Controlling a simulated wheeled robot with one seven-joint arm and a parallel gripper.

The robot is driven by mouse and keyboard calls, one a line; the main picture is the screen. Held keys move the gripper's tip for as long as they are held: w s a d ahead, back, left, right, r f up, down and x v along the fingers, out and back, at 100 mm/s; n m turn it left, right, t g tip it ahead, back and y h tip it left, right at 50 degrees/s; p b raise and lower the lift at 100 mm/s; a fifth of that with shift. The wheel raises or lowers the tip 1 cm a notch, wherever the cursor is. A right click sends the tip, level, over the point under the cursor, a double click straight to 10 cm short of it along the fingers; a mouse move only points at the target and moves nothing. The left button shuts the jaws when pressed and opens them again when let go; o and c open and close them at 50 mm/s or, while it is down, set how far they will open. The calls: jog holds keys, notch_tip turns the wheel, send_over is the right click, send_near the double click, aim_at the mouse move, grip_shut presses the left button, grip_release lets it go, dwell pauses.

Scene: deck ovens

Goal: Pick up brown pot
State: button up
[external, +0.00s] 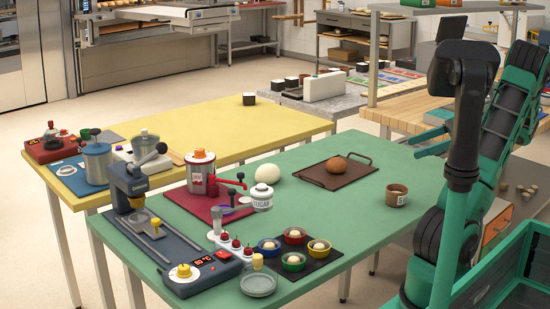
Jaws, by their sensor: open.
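The brown pot (396,195) is a small, round, open-topped vessel with a pale label on its front. It stands upright on the right part of the green table (340,222), near the right edge. My black and green arm rises at the right of the external view, to the right of the pot and apart from it. Nothing is seen touching the pot.
A brown tray (314,179) with a round brown loaf (337,165) lies left of and behind the pot. A dark mat with several coloured bowls (294,236) is at front left. A sugar jar (262,197) and white ball (267,173) stand farther left. Table around the pot is clear.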

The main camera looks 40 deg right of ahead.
send_near(384, 203)
notch_tip(384, 203, up, 4)
jog(key=shift+s+d+f, duration=0.1)
jog(key=shift+s, duration=0.05)
jog(key=x, duration=1)
jog(key=shift+a+f, duration=0.25)
jog(key=shift+f, duration=0.1)
jog(key=c, duration=1.3)
